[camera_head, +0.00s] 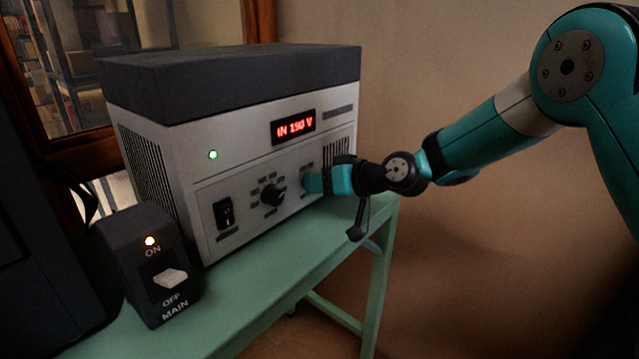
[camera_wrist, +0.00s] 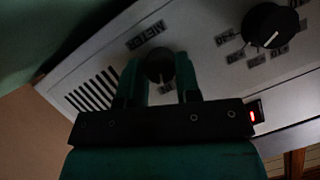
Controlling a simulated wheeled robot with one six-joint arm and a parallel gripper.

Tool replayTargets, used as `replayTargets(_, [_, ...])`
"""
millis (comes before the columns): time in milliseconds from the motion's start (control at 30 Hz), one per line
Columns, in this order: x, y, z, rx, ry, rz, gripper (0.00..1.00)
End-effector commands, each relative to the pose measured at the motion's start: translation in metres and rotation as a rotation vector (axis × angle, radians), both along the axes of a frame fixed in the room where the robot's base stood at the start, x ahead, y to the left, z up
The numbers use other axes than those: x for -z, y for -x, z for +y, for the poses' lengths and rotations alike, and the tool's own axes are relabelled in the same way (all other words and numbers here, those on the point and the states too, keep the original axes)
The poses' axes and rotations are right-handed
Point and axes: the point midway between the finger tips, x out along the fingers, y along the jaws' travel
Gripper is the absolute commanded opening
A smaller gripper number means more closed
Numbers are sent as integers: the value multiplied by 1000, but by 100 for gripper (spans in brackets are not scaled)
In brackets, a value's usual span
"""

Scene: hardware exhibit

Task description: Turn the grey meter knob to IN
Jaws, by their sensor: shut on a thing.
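The meter knob (camera_wrist: 159,62) is small, round and dark grey in the dim light, beside the METER label on the panel. In the wrist view it sits between the two teal fingers of my gripper (camera_wrist: 160,76), which is shut on it. A light pointer mark shows on its lower side. In the head view my gripper (camera_head: 318,182) is against the right part of the front panel and hides the knob. The red display (camera_head: 294,127) above reads IN and a voltage that looks like 190 V.
A larger black selector knob (camera_head: 273,194) and a black rocker switch (camera_head: 224,212) are left of my gripper. A dark MAIN switch box (camera_head: 150,262) with a lit amber lamp stands at the front left of the green table (camera_head: 262,322). A green lamp (camera_head: 212,155) is lit.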

Motion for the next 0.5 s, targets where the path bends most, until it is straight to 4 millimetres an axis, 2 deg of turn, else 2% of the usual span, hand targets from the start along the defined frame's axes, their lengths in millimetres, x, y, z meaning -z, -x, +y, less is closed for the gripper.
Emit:
replayTargets(100, [0, -1, -1, 4, -1, -2, 7])
replayTargets(133, [0, -1, -1, 4, -1, -2, 33])
replayTargets(233, [0, -1, -1, 4, -1, -2, 56])
replayTargets(500, [0, 0, -1, 2, 0, -2, 56])
